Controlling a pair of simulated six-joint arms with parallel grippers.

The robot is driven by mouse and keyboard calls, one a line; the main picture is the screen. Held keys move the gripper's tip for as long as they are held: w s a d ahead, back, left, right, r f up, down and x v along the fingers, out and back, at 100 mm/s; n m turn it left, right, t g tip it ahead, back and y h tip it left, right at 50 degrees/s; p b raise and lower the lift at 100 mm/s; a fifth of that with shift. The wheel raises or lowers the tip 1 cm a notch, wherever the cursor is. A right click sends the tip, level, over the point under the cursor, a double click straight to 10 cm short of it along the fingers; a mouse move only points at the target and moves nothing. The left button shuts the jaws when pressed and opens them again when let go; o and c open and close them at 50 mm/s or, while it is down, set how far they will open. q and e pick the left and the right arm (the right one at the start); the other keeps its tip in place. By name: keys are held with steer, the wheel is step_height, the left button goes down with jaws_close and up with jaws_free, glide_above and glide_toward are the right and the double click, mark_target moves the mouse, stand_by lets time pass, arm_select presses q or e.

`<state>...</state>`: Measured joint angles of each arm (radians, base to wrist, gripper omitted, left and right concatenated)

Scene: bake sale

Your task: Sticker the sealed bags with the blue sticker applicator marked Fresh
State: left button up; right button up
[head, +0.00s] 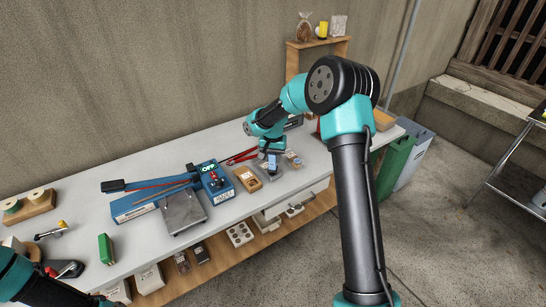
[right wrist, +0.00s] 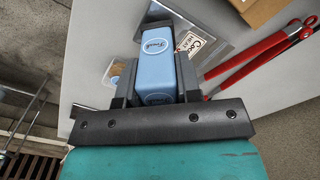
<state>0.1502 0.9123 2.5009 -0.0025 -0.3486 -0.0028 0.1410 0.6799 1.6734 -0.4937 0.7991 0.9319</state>
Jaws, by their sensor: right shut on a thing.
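My right gripper (head: 270,152) is shut on the blue sticker applicator (right wrist: 157,45), which reads "Fresh" in the right wrist view. In the head view the applicator (head: 272,160) points down over a clear bag (head: 268,174) on the table. In the right wrist view this bag has a printed card (right wrist: 196,45) and lies beyond the applicator; I cannot tell whether they touch. Another small bag (head: 293,159) lies just to the right, and part of it shows in the right wrist view (right wrist: 115,73). Only part of my left arm shows at the lower left; its gripper is out of view.
Red-handled tongs (head: 241,156) lie close behind the bag. A brown box (head: 248,179) and the blue sealer (head: 216,180) marked OFF stand to the left, with a metal plate (head: 182,212). The table's front edge is near the bag.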

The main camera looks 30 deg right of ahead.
steer(key=shift+f, duration=0.45)
stand_by(1.0)
steer(key=shift+r, duration=3.55)
